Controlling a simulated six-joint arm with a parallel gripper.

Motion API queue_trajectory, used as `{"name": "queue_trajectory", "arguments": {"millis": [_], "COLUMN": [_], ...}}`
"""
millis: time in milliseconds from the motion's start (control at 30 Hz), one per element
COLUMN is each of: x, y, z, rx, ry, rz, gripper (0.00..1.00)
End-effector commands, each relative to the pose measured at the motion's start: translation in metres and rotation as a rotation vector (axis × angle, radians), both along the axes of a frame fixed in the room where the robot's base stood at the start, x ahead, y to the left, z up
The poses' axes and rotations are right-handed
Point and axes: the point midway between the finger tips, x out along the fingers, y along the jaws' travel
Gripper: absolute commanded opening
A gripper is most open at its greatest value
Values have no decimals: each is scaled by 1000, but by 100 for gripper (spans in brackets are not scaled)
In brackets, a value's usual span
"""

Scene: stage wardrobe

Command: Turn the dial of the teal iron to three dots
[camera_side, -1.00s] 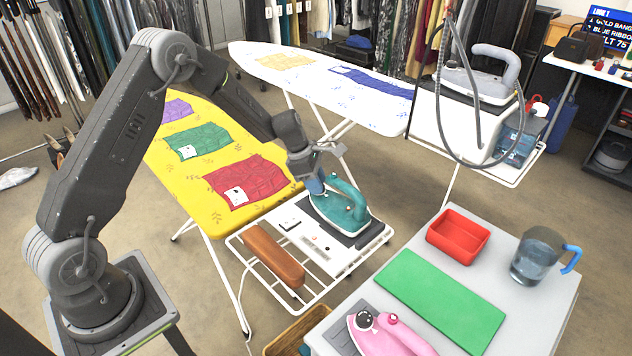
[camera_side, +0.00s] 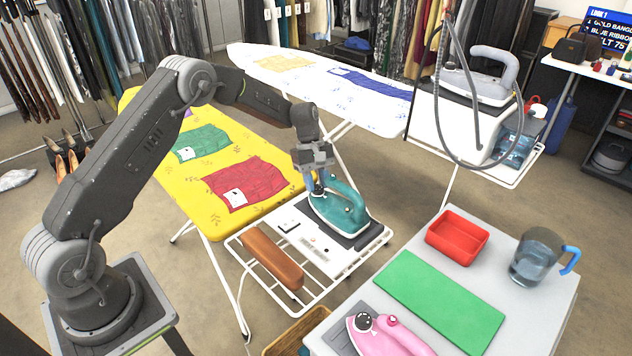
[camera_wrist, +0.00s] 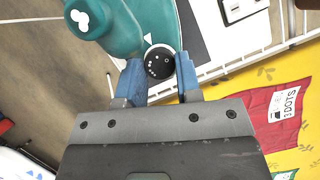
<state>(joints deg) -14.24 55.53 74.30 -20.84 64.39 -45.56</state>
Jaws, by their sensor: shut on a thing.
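The teal iron (camera_side: 340,208) rests on a dark pad on the white wire shelf at the end of the yellow ironing board. Its black dial (camera_wrist: 159,64) with white dots shows in the wrist view. A white pointer triangle (camera_wrist: 148,38) is on the teal body beside the dial. The dots are too small to tell which setting lines up with the pointer. My gripper (camera_side: 318,188) is above the front of the iron. In the wrist view its blue fingers are shut on the dial, one on either side, hiding the dial's edges.
A tag reading "3 DOTS" (camera_wrist: 287,104) lies on the red cloth (camera_side: 247,184). A brown block (camera_side: 272,258) lies on the shelf beside the iron. The grey side table at the right holds a pink iron (camera_side: 388,335), a green mat (camera_side: 440,300), a red tray (camera_side: 458,252) and a jug (camera_side: 533,262).

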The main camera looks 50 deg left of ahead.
Motion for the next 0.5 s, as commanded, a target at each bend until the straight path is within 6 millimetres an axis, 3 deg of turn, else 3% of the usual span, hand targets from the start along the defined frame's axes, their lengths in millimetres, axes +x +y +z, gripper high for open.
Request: {"name": "queue_trajectory", "arguments": {"millis": [500], "x": [4], "y": [-3], "z": [0], "rx": [0], "ry": [0], "rz": [-473], "gripper": [8]}}
